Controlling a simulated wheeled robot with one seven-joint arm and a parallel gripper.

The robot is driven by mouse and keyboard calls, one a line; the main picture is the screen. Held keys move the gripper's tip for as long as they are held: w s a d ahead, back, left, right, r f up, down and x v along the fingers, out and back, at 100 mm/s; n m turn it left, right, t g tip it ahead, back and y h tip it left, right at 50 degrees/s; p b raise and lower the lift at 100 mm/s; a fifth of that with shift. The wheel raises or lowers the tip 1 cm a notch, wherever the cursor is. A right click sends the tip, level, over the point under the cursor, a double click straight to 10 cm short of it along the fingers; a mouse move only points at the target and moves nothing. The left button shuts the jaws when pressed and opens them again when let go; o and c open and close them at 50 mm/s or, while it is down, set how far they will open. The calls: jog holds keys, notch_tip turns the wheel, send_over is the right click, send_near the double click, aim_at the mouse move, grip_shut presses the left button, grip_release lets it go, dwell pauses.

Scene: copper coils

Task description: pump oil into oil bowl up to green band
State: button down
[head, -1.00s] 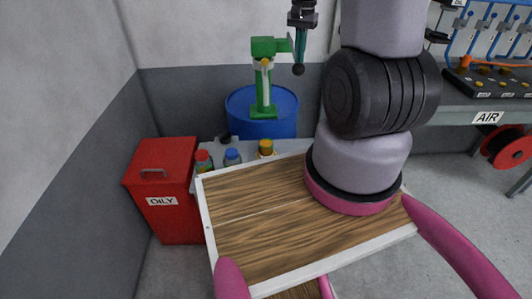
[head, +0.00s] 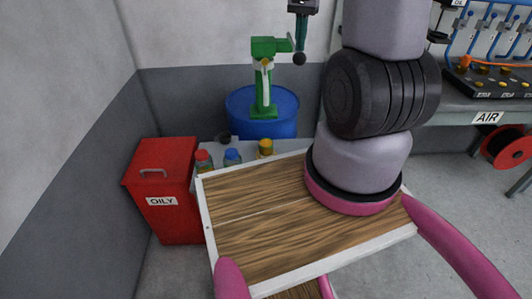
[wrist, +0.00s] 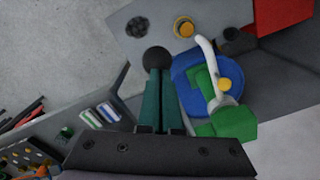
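The green oil pump (head: 263,80) stands on the blue drum (head: 272,122); it also shows in the wrist view (wrist: 230,118), with a curved white spout (wrist: 207,62). My gripper (head: 300,50) is beside the pump head on the right and above the drum. Its teal fingers are close together on a black ball (wrist: 157,58); the ball's link to the pump is hidden. A dark round cup (wrist: 232,40) lies near the spout end in the wrist view and may be the oil bowl. No green band or oil level can be made out.
A red OILY bin (head: 163,190) stands left of a grey bench with red-capped (head: 203,160), blue-capped (head: 232,157) and yellow-capped (head: 265,148) bottles. My base and arm fill the foreground.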

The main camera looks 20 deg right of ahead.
notch_tip(320, 180, up, 14)
jog(key=w, duration=0.1)
jog(key=shift+w+d+f, duration=0.15)
jog(key=shift+d+f, duration=0.05)
dwell(0.7)
jog(key=s+a+r+n+t+y, duration=0.1)
jog(key=s+a+r+n+t, duration=0.1)
jog(key=s+a, duration=0.4)
jog(key=s+a+r+n+t+y, duration=0.1)
jog(key=s+a+r+n+t, duration=0.2)
jog(key=s, duration=1)
jog(key=a+r+t, duration=0.2)
jog(key=a, duration=0.2)
jog(key=shift+s+a, duration=0.2)
jog(key=shift+s, duration=0.1)
